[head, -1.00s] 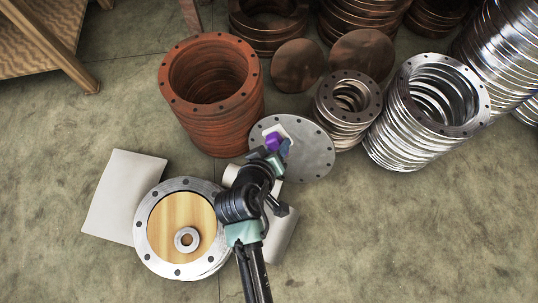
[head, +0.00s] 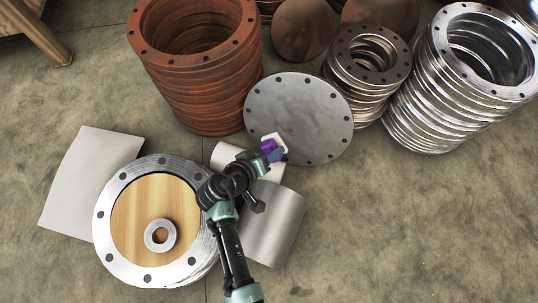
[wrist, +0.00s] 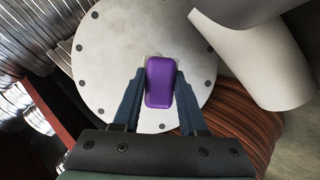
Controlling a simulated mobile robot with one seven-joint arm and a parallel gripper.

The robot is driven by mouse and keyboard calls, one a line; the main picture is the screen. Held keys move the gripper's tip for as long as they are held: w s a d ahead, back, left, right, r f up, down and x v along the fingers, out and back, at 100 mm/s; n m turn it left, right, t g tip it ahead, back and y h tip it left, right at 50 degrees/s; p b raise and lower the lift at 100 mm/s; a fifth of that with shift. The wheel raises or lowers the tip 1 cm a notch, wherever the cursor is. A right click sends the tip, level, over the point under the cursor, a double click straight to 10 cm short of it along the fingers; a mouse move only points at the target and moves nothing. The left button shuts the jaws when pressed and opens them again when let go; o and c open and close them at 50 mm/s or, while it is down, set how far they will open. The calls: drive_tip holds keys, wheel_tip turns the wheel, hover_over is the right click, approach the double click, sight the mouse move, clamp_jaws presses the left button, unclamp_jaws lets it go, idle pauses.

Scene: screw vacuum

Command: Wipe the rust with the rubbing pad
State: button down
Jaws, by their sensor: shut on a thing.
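My gripper (head: 268,158) is shut on the rubbing pad (head: 273,146), a small block, purple with a white face. In the wrist view the purple pad (wrist: 160,82) sits between the two dark blue fingers, and a pale edge shows behind it. The pad appears over the lower left edge of a round grey metal plate (head: 298,112) with bolt holes around its rim. I cannot tell whether the pad touches the plate. No distinct rust patch shows on the plate. The stack of rings (head: 205,92) at the upper left is rust-red all over.
A metal flange with a wooden disc (head: 135,210) and small ring lies left of my arm. White curved sheets (head: 273,225) lie beneath and beside the arm. A flat pale sheet (head: 85,175) lies at left. Shiny ring stacks (head: 430,105) stand upper right. The floor at right is clear.

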drive_tip(key=f, duration=0.1)
drive_tip(key=f+b, duration=0.1)
drive_tip(key=f, duration=0.1)
drive_tip(key=shift+w+a+f+b, duration=0.15)
drive_tip(key=shift+w+f+b, duration=0.1)
drive_tip(key=shift+b, duration=0.15)
drive_tip(key=w+b, duration=0.1)
drive_tip(key=w+f+b, duration=0.1)
drive_tip(key=w+d+f+b, duration=0.1)
drive_tip(key=shift+w, duration=0.2)
drive_tip(key=shift+w+d+f+b, duration=0.15)
drive_tip(key=shift+w+d+b, duration=0.1)
drive_tip(key=shift+w+b, duration=0.5)
drive_tip(key=shift+w+d+f+b, duration=0.2)
drive_tip(key=shift+w+b, duration=0.1)
drive_tip(key=shift+w, duration=0.15)
drive_tip(key=shift+w+d+f+b, duration=0.1)
drive_tip(key=shift+w+f+b, duration=0.15)
drive_tip(key=shift+w, duration=0.2)
drive_tip(key=shift+s+d+r+p, duration=0.1)
drive_tip(key=shift+s+d+p, duration=0.15)
drive_tip(key=shift+d, duration=0.25)
drive_tip(key=shift+s+d+p, duration=0.1)
drive_tip(key=shift+d+p, duration=0.2)
drive_tip(key=shift+d, duration=0.15)
drive_tip(key=shift+s+d+r+p, duration=0.1)
drive_tip(key=shift+s+d+p, duration=0.15)
drive_tip(key=shift+d, duration=0.6)
drive_tip(key=shift+w+f, duration=0.1)
drive_tip(key=shift+f, duration=0.1)
